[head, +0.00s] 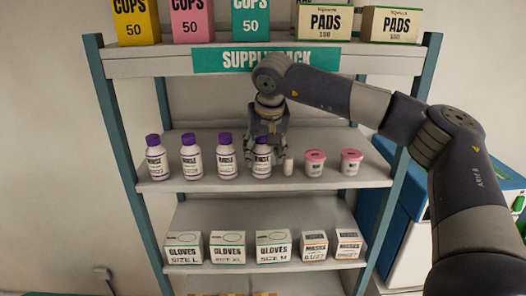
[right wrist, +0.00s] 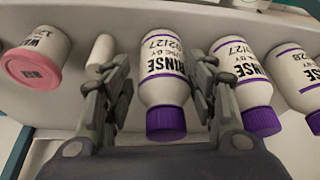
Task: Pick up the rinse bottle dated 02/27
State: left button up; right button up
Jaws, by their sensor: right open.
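Several white rinse bottles with purple caps stand in a row on the middle shelf. My right gripper (head: 263,158) is open at the rightmost bottle (head: 262,171). In the right wrist view my right gripper (right wrist: 160,78) has its fingers on either side of this bottle (right wrist: 163,88), with no clear grip. The neighbouring bottle (right wrist: 240,88) also shows a date ending in /27. A third bottle (right wrist: 297,80) is partly cut off, its date ending in 28. My left gripper is not in view.
A small white cylinder (head: 288,167) stands just right of the gripped-around bottle, close to a finger. Two pink-lidded tubs (head: 315,168) stand farther right.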

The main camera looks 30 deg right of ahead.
jog(key=shift+w+x, duration=0.25)
jog(key=shift+x, duration=0.9)
jog(key=shift+a, duration=0.1)
jog(key=shift+s, duration=0.1)
jog(key=c, duration=0.9)
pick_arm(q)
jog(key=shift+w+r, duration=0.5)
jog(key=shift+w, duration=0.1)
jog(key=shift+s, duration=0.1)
